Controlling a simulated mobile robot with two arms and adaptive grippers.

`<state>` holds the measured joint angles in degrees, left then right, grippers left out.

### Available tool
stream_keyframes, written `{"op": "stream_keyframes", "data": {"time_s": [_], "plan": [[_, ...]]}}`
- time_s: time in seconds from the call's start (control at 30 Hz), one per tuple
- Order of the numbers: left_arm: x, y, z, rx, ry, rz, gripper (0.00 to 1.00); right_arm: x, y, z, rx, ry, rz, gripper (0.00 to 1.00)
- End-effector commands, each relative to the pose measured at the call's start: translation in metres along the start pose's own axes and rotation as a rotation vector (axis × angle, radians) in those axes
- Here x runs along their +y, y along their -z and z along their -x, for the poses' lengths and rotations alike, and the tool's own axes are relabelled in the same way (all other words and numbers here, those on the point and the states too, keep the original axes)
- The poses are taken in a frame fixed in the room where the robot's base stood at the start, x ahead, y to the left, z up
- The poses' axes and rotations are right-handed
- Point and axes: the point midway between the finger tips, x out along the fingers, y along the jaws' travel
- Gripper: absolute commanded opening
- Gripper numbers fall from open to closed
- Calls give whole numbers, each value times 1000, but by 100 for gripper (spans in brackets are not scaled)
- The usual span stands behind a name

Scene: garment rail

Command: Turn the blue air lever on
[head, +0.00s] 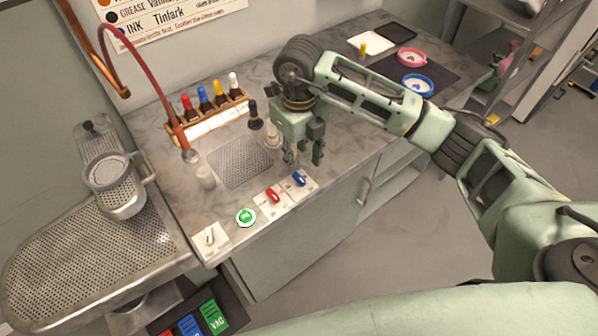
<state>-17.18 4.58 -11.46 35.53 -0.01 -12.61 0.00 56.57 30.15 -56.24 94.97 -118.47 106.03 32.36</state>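The blue lever (299,179) sits on a small white plate near the front edge of the marbled counter (336,150). My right gripper (304,156) points down just above and behind the blue lever. Its fingers look apart with nothing between them, and I see no clear contact with the lever. My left gripper is not in view.
A red lever (272,196), a green round button (245,217) and a metal switch (210,238) line the counter's front edge, left of the blue lever. A perforated drain plate (240,162), a bottle rack (213,124) and a black-capped bottle (254,115) stand behind.

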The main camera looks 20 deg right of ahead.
Motion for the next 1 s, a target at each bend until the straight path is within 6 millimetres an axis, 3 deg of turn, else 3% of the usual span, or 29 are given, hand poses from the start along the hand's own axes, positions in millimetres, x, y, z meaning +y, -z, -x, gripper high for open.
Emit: {"op": "stream_keyframes", "data": {"time_s": [0.5,0.83,1.0], "plan": [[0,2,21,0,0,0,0,2,1,-69,2,-4,3,33],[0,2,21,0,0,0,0,2,1,-74,1,-5,4,33],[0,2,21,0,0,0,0,2,1,-74,1,-5,4,18]]}}
